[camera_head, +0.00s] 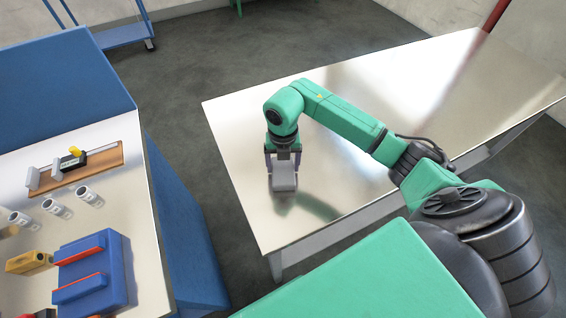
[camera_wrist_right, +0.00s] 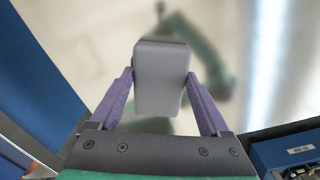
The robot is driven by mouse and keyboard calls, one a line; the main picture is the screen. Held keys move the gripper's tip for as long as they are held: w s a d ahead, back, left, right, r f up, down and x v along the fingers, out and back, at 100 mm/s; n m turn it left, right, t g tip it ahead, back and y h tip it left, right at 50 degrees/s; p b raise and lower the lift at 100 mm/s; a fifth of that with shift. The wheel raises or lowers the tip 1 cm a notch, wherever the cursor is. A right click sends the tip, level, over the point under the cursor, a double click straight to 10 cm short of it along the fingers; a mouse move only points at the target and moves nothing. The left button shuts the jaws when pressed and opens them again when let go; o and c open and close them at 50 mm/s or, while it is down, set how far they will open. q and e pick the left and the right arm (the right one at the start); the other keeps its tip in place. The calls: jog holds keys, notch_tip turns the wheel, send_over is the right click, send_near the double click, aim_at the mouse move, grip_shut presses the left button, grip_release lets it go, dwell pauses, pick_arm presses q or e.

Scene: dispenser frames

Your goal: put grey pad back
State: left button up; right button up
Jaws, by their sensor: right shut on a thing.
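The grey pad (camera_head: 284,177) is a small light-grey block with rounded edges. It hangs below my right gripper (camera_head: 284,158), at the left part of the shiny metal table (camera_head: 355,90). In the right wrist view the grey pad (camera_wrist_right: 160,78) sits between the two purple fingers of my right gripper (camera_wrist_right: 162,95), which are shut on it. I cannot tell whether the pad's lower side is touching the metal table or a little above it. My left gripper is not in view.
A second bench (camera_head: 140,190) stands at the left, across a floor gap. It bears a wooden board (camera_head: 75,171) with a tool on it, several white cylinders (camera_head: 57,208), a yellow block (camera_head: 28,262) and a blue case (camera_head: 92,275) with red strips. The metal table is otherwise bare.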

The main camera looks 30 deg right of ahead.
aim_at(283, 167)
jog(key=shift+a+f, duration=0.1)
jog(key=shift+f, duration=0.1)
jog(key=o, duration=1)
jog(key=shift+r, duration=0.1)
jog(key=shift+r, duration=0.35)
notch_tip(283, 167, up, 7)
jog(key=b, duration=0.2)
jog(key=shift+r+b, duration=0.2)
jog(key=shift+b, duration=0.15)
notch_tip(283, 167, up, 4)
jog(key=shift+r, duration=0.15)
